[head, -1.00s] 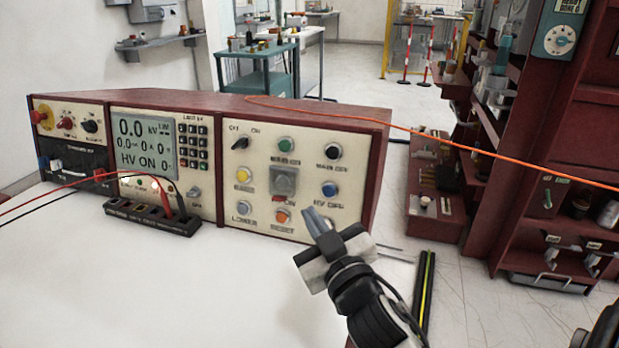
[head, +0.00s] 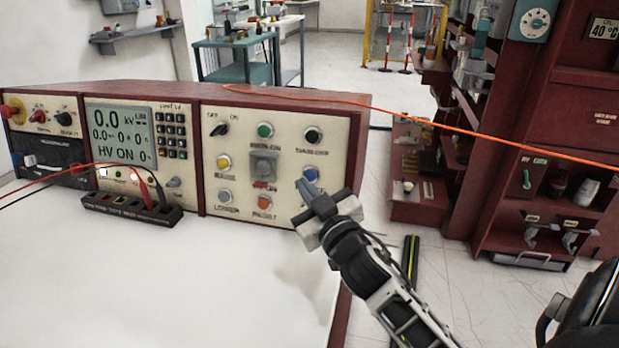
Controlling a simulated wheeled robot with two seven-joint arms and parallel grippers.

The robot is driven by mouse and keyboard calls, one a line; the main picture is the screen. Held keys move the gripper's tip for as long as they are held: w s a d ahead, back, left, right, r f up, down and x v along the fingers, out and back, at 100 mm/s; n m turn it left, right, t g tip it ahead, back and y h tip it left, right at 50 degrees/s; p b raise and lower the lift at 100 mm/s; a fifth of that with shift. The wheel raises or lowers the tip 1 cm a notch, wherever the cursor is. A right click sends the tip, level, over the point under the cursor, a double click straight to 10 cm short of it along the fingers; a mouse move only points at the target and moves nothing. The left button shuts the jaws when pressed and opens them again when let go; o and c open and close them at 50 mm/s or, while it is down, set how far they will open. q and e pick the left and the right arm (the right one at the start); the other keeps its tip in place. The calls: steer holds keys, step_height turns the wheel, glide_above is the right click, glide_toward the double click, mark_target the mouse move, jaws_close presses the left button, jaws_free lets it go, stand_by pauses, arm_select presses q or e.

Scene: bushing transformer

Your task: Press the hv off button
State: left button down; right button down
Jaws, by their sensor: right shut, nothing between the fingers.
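The hv off button (head: 311,172) is the blue round button at the right of the control panel (head: 229,127), below the black knob; its label is now covered. My right gripper (head: 305,186) is shut and empty. Its fingertips point up at the panel and overlap the lower left edge of the blue button in the head view. I cannot tell whether they touch it. The display (head: 120,132) reads 0.0 kV and HV ON. My left gripper is not in view.
A black terminal strip (head: 130,210) with red and black leads lies on the white tabletop (head: 180,290). An orange cable (head: 440,121) runs across the console top.

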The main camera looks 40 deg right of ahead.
steer(key=shift+w+d+f, duration=0.15)
steer(key=shift+w+d, duration=0.35)
steer(key=shift+d, duration=0.15)
stand_by(1.7)
steer(key=shift+w+d+f, duration=0.1)
steer(key=shift+w+d, duration=0.15)
steer(key=shift+d, duration=0.05)
steer(key=shift+w+d+f, duration=0.1)
steer(key=shift+w+d, duration=0.2)
steer(key=shift+d, duration=0.05)
stand_by(0.9)
steer(key=shift+s+a+p, duration=0.4)
steer(key=shift+s+a, duration=0.15)
steer(key=shift+a, duration=0.1)
steer(key=shift+r, duration=0.2)
steer(key=shift+s+a+r+p, duration=0.35)
steer(key=shift+s+a, duration=0.45)
steer(key=shift+a, duration=0.15)
steer(key=shift+s+a+r+p, duration=0.2)
steer(key=shift+s+a+p, duration=0.1)
steer(key=shift+s+a, duration=0.55)
